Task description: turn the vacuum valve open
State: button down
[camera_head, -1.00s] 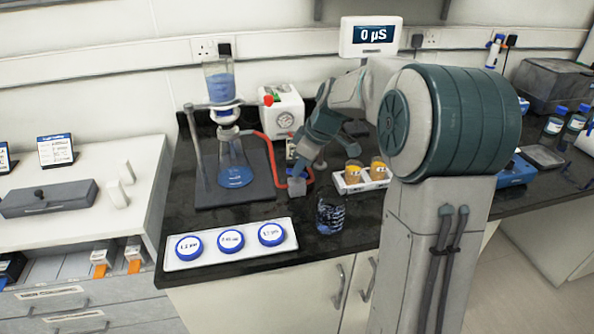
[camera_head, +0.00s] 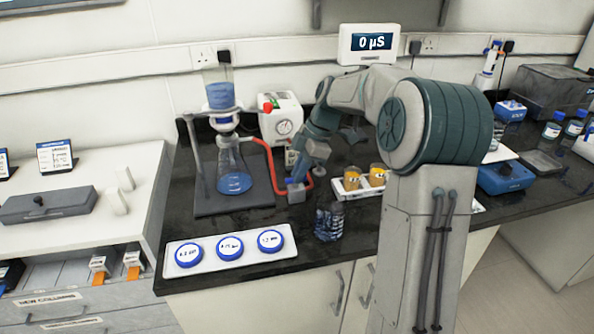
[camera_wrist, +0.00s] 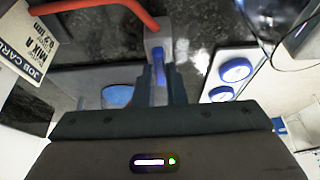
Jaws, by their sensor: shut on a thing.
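The vacuum valve is a small grey block (camera_head: 296,196) with a blue handle, in the red tubing on the bench, right of the flask stand. In the wrist view its grey body (camera_wrist: 157,37) is ahead of my fingers, and the blue handle (camera_wrist: 158,67) is between them. My gripper (camera_wrist: 159,84) is shut on the blue handle. In the head view my gripper (camera_head: 297,180) comes down on the valve from above, and the arm's end partly covers it. The handle's exact angle is hard to tell.
A flask (camera_head: 234,178) with a blue-filled funnel stands left on a dark base. The white pump (camera_head: 281,118) is behind. A glass beaker (camera_head: 328,222), a tray of amber jars (camera_head: 358,191) and a tray of blue discs (camera_head: 182,268) stand close by.

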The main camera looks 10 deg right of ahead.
dwell(0.4)
jog(key=c, duration=1.5)
grip_release()
jog(key=v, duration=1.4)
jog(key=shift+d+f+p, duration=0.1)
jog(key=shift+p, duration=0.3)
